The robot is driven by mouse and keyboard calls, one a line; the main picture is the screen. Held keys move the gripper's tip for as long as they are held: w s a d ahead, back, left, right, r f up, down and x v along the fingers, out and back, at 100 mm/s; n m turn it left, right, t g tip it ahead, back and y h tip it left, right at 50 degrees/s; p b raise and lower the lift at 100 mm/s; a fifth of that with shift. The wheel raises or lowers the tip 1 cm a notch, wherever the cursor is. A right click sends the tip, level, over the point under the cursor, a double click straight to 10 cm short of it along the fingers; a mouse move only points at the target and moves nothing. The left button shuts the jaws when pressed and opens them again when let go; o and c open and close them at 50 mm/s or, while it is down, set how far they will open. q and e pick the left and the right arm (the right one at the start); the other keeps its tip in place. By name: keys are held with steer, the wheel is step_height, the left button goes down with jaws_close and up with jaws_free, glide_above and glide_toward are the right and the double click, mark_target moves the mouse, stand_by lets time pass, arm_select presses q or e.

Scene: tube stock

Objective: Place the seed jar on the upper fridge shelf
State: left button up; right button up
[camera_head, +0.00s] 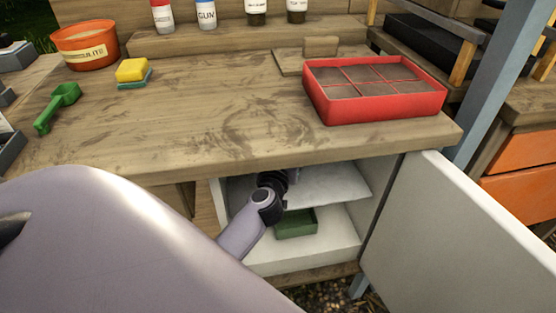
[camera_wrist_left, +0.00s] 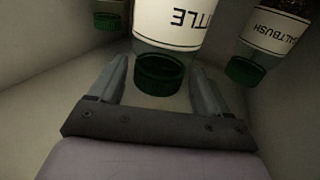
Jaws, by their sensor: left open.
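In the wrist view, a jar with a green lid and a white label (camera_wrist_left: 170,22) appears upside down, its label lettering only partly showing. My left gripper (camera_wrist_left: 158,68) is open, with one finger on each side of the green lid; I cannot tell whether either finger touches it. In the head view, my left arm reaches into the open fridge, and its fingers and the jar are hidden under the counter edge. The upper fridge shelf (camera_head: 335,183) is a pale board beside my wrist. My right gripper is not in view.
A jar labelled "…ALTBUSH" (camera_wrist_left: 272,40) is at the right in the wrist view, and another green lid (camera_wrist_left: 108,20) is at upper left. A green tray (camera_head: 296,224) sits on the lower shelf. The fridge door (camera_head: 455,240) stands open at right. A red seed tray (camera_head: 375,107) is on the counter.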

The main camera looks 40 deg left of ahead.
arm_select(q)
steer(key=p+v, duration=0.2)
steer(key=v, duration=0.8)
steer(key=s+d+f+m+t+h, duration=0.1)
steer(key=s+d+m+h, duration=0.1)
steer(key=d+m+h, duration=0.3)
steer(key=s+d+f+m+h, duration=0.2)
steer(key=s+d+h, duration=0.1)
steer(key=d+h, duration=0.35)
steer(key=s+d+f+g, duration=0.1)
steer(key=s+f+g, duration=0.5)
steer(key=s+f, duration=0.2)
step_height(320, 180, down, 3)
steer(key=shift+s+d+r+m+g+y, duration=0.2)
steer(key=shift+s+r+m+g+y, duration=0.1)
steer(key=shift+s+g+y, duration=0.1)
step_height(320, 180, up, 14)
steer(key=a+p, duration=0.1)
steer(key=p, duration=1.5)
steer(key=shift+s+a, duration=0.25)
steer(key=shift+s, duration=0.1)
